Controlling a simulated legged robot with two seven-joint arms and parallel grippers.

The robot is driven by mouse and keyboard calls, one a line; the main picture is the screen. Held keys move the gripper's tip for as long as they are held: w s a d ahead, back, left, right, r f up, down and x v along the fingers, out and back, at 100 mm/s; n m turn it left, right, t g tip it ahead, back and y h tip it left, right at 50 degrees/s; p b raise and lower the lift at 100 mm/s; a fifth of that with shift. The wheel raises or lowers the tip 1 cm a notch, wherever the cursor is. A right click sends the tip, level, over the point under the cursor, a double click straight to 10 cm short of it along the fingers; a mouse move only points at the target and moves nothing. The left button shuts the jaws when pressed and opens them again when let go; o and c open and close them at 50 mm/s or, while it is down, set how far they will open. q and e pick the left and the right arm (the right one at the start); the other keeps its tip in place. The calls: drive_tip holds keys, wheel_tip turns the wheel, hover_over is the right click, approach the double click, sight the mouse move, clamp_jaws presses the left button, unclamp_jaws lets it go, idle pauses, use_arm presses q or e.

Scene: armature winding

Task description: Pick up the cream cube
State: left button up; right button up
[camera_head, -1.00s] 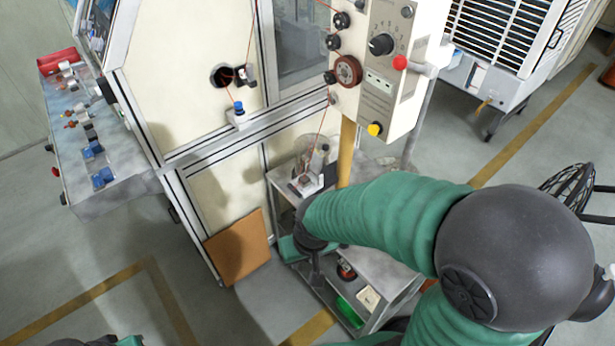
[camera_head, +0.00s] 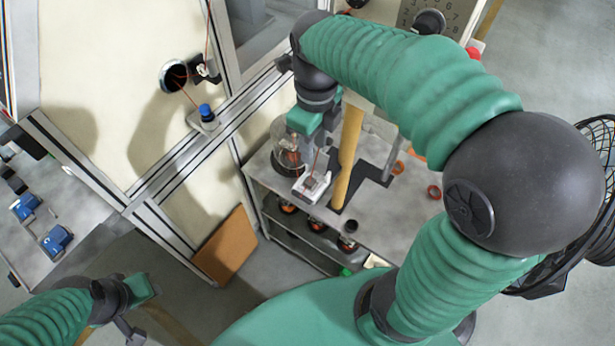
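I cannot make out a clear cream cube. A small pale cream item (camera_head: 376,262) shows in part at the front edge of the grey cart (camera_head: 415,205), behind my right arm; its shape is too hidden to tell. My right gripper (camera_head: 307,155) points down above the cart's top at its left end, close to a clear round cover and a small white fixture (camera_head: 312,187). I cannot tell whether its fingers are open or whether they touch anything. My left gripper (camera_head: 130,332) is low at the left, over the floor, away from the cart, its fingers partly cut off by the frame.
A yellow post (camera_head: 346,160) rises beside my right gripper. Orange rings (camera_head: 434,192) lie on the cart top, and several dark spools sit on its lower shelf. A cream machine cabinet (camera_head: 100,80) stands at the left. A brown board (camera_head: 226,246) leans against its foot.

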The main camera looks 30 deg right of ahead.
hover_over(310, 181)
drive_tip(key=d, duration=0.1)
drive_tip(key=f, duration=0.7)
drive_tip(key=shift+s, duration=0.2)
drive_tip(key=f, duration=0.1)
drive_tip(key=a+f, duration=0.1)
drive_tip(key=f, duration=0.3)
drive_tip(key=shift+w+a+f, duration=0.15)
drive_tip(key=shift+a+f, duration=0.1)
drive_tip(key=shift+a, duration=0.05)
drive_tip(key=shift+d+f, duration=0.1)
drive_tip(key=shift+f, duration=0.2)
drive_tip(key=shift+w+d+f, duration=0.15)
drive_tip(key=shift+w+d, duration=0.05)
drive_tip(key=shift+d, duration=0.2)
drive_tip(key=c, duration=0.5)
drive_tip(key=shift+s, duration=0.1)
drive_tip(key=shift+c, duration=1.1)
drive_tip(key=shift+a, duration=0.25)
clamp_jaws()
